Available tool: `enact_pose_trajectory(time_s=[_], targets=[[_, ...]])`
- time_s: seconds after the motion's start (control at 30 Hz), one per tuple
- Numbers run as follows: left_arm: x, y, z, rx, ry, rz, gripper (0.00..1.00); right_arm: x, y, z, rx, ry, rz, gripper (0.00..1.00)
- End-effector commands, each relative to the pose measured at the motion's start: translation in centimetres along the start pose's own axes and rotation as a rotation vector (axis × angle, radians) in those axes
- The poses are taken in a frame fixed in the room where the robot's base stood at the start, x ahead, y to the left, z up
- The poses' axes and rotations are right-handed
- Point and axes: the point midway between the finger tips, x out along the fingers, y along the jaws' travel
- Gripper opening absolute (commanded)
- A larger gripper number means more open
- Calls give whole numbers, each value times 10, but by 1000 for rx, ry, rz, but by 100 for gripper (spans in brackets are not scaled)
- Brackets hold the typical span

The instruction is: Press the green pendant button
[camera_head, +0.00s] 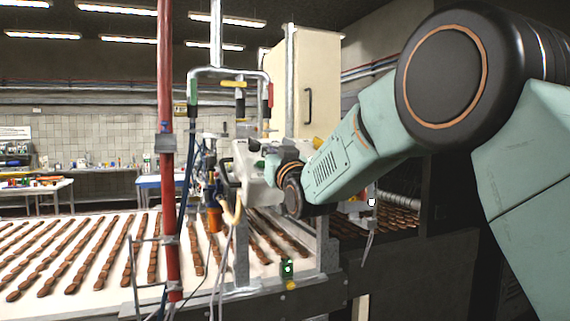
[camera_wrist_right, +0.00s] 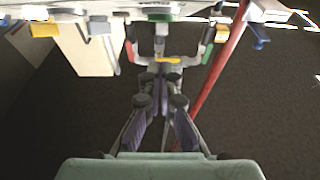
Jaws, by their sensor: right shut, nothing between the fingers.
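A hanging pendant frame (camera_head: 230,72) shows in the head view, with a green button end (camera_head: 193,91) on its left and a red end (camera_head: 270,94) on its right. A yellow bar (camera_head: 233,84) sits between them. In the wrist view, the green end (camera_wrist_right: 209,35) is at the upper right and the red end (camera_wrist_right: 128,50) at the upper left. My right gripper (camera_wrist_right: 160,88) is shut and empty, apart in the picture from the green end. In the head view, its fingertips are hard to make out beyond my wrist. My left gripper is not in view.
A red post (camera_head: 166,120) stands left of the pendant. A cream cabinet (camera_head: 299,85) stands behind to the right. Below, a conveyor (camera_head: 110,250) carries rows of brown bars. A small box with a green light (camera_head: 287,268) is at its front edge.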

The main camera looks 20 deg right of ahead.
Motion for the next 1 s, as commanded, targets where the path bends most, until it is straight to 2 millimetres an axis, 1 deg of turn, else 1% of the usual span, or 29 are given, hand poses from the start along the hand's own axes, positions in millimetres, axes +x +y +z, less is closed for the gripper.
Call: enact_pose_trajectory(time_s=[0.03, 0.1, 0.4, 0.53, 0.7, 1.0], targets=[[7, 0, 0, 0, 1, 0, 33, -8, 0, 4, 0, -2, 0, 0], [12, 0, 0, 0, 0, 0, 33, -17, 0, 5, 0, -1, 0, 0], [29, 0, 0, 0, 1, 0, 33, -62, 0, 4, 0, 2, 0, 0], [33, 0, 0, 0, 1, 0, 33, -78, 0, 4, 0, 3, 0, 0], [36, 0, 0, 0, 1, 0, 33, -89, 0, 3, 0, 2, 0, 0], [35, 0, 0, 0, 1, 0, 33, -92, 0, 1, 0, 3, 0, 0]])
